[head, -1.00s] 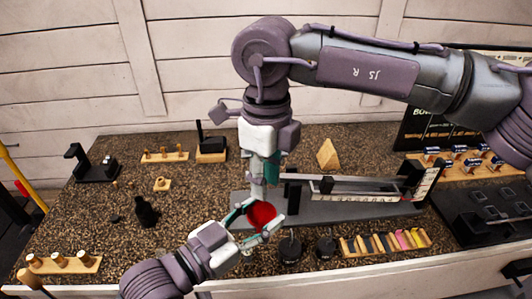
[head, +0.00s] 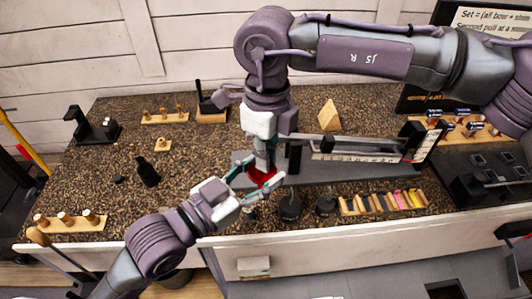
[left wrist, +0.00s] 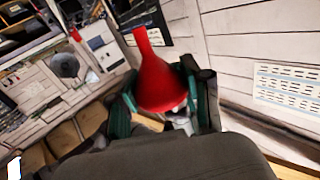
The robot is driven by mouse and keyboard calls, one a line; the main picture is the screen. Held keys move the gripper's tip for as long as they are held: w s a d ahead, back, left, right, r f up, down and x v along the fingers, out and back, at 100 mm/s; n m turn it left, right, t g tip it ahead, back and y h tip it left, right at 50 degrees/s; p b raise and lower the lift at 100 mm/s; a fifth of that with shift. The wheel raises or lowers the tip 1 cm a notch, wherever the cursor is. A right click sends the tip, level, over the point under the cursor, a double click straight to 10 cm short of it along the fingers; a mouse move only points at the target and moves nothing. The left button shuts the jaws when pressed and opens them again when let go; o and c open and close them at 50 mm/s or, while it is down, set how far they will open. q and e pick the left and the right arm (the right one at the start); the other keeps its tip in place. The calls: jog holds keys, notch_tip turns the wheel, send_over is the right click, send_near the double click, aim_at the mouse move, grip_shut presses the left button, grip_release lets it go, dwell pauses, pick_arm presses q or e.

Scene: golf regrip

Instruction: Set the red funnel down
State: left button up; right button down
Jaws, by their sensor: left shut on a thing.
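The red funnel (head: 262,175) is at the front middle of the bench. My left gripper (head: 254,187) is shut on it. In the left wrist view the red funnel (left wrist: 162,80) sits between the teal fingers of my left gripper (left wrist: 162,105), its narrow spout pointing toward the top of the picture. In the head view the funnel is partly hidden by the grippers. I cannot tell whether it touches anything below. My right gripper (head: 263,155) points down just above and behind the funnel; its fingertips are too small and covered to tell their state.
A grey base with a scale (head: 365,150) stands right of the grippers. Black round pots (head: 290,207) and a rack of coloured strips (head: 385,202) line the front edge. A black bottle (head: 148,172) stands left. Bare bench (head: 200,155) lies between.

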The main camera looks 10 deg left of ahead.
pick_arm(q)
jog(key=shift+r, duration=0.1)
jog(key=o, duration=1.4)
